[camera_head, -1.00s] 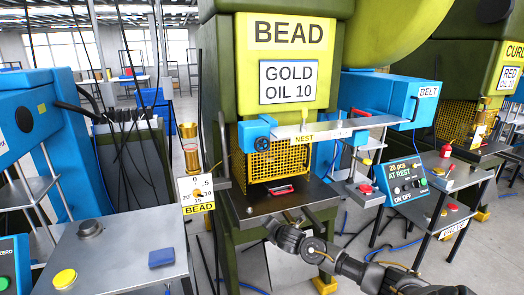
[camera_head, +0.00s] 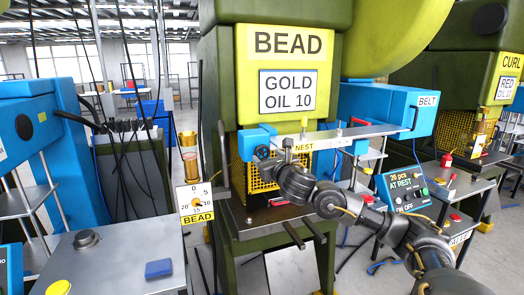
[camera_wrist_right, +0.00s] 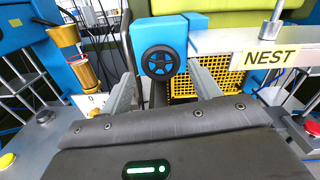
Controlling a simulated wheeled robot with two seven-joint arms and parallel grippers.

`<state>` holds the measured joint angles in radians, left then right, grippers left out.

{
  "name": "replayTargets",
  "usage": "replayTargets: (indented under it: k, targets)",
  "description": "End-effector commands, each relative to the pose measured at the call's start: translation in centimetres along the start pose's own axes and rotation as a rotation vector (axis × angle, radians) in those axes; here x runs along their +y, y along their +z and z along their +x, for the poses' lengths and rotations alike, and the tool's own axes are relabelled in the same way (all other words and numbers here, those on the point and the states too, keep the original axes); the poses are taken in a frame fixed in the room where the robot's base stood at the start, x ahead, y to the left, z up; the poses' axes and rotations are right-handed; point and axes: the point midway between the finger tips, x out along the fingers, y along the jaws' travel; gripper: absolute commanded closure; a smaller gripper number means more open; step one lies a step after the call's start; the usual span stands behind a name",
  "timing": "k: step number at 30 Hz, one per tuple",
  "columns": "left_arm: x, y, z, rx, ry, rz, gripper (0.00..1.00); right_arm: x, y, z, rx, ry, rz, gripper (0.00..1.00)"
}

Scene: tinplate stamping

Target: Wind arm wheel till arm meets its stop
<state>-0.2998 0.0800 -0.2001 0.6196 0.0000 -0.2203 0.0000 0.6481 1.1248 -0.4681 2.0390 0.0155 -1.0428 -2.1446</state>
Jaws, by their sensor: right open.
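The black arm wheel (camera_head: 262,152) sits on a blue block at the left end of the pale arm marked NEST (camera_head: 340,136). In the right wrist view the spoked wheel (camera_wrist_right: 160,62) faces me, just beyond my fingertips. My right gripper (camera_wrist_right: 162,72) is open and empty, one finger low on either side of the wheel; contact cannot be told. In the head view my right gripper (camera_head: 274,160) is by the wheel, its fingers small and partly hidden by my wrist. A red piece (camera_head: 360,121) shows on the arm; whether it is the stop is unclear. My left gripper is not in view.
A dial marked BEAD (camera_head: 195,203) stands left of the press; its pointer is too small to read. A brass cylinder (camera_head: 188,150) stands above it. Yellow mesh (camera_head: 238,180) lies behind the arm. A control box (camera_head: 403,188) reading 20 pcs AT REST is at the right.

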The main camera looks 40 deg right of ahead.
Motion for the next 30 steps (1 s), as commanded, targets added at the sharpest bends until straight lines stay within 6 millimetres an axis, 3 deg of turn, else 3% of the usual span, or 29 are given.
replayTargets:
  k: [3, 9, 22, 30]
  targets:
    - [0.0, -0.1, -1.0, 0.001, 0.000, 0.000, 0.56, 0.0, 0.3, 2.3, 0.001, -0.001, 0.004, 0.38]
    - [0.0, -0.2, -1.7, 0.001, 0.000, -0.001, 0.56, 0.0, 0.2, 5.0, 0.001, -0.001, 0.002, 0.38]
    - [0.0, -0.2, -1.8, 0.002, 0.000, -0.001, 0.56, 0.0, 0.0, 6.0, 0.000, 0.000, 0.000, 0.38]
    - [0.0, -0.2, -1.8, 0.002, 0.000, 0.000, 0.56, 0.0, 0.0, 6.0, 0.000, 0.000, 0.000, 0.70]
